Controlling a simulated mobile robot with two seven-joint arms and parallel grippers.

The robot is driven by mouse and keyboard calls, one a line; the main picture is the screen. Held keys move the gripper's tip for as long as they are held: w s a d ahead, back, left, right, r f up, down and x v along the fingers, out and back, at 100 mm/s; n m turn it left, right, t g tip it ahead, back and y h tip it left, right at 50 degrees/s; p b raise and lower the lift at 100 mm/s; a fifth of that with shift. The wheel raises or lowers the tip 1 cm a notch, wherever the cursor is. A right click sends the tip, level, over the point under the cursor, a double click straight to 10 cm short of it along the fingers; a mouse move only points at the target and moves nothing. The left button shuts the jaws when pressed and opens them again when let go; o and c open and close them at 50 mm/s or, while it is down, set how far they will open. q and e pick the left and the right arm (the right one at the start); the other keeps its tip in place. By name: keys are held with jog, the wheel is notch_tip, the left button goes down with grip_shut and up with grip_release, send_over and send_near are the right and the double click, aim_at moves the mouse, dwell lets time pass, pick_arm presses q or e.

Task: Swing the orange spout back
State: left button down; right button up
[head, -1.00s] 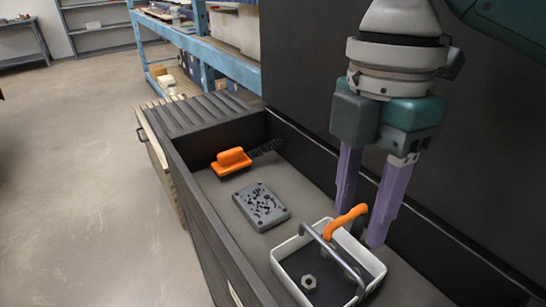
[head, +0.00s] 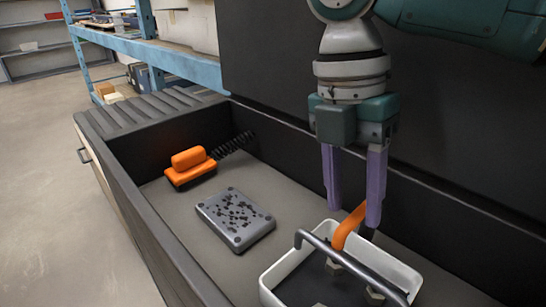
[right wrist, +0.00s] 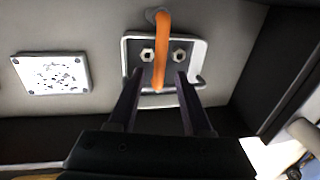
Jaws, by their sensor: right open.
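The orange spout (head: 346,229) is a curved tube over the white-rimmed tray (head: 272,277). In the right wrist view the spout (right wrist: 162,45) runs from the top down over the tray (right wrist: 201,52), its near end level with my fingertips. My right gripper (head: 353,213) points down with purple fingers apart, the spout between or just below their tips in the head view. In the right wrist view the open jaws (right wrist: 158,78) lie to either side of the spout's end. I cannot tell whether a finger touches it. My left gripper is not in view.
A grey bar handle (head: 345,258) crosses the tray, with hex nuts (head: 334,266) inside. A dark wall stands behind my right arm.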

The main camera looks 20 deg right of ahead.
jog(key=shift+s+f, duration=0.1)
jog(key=shift+f, duration=0.45)
jog(key=shift+c, duration=0.2)
grip_shut()
dwell(0.9)
